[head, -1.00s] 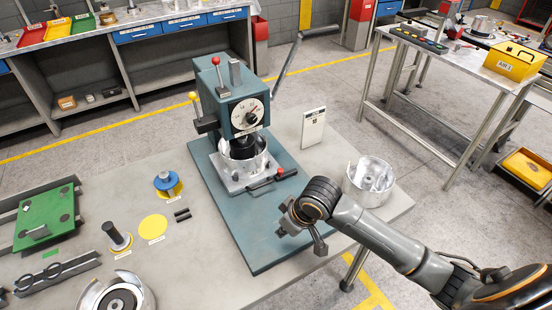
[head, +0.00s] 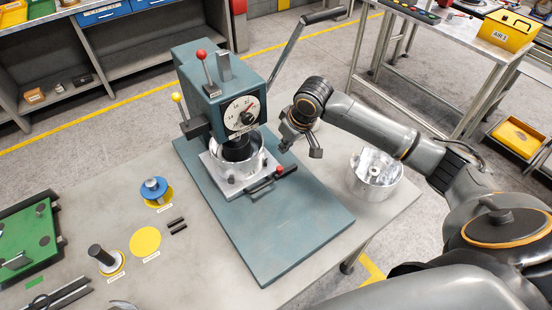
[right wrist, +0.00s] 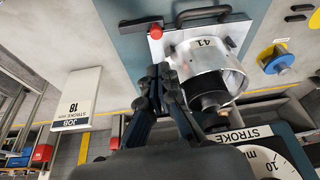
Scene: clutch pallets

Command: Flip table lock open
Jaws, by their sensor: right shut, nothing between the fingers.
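The red-knobbed table lock lever (head: 279,169) sits at the front corner of the press's grey work table (head: 222,180), beside a black bar handle (head: 262,183). In the right wrist view the red knob (right wrist: 156,32) lies just beyond my fingertips. My right gripper (head: 286,146) is shut and empty, close above and behind the knob in the head view. Its dark fingers (right wrist: 152,76) show together in the right wrist view, apart from the knob. A silver clutch housing (right wrist: 212,68) marked 41 sits on the work table under the ram. My left gripper is out of view.
The press head with its dial (head: 243,113) and a long lever (head: 295,45) rise left of and behind my gripper. Another silver housing (head: 375,185) stands right on the bench, under my forearm. The teal base plate (head: 290,225) is clear in front.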

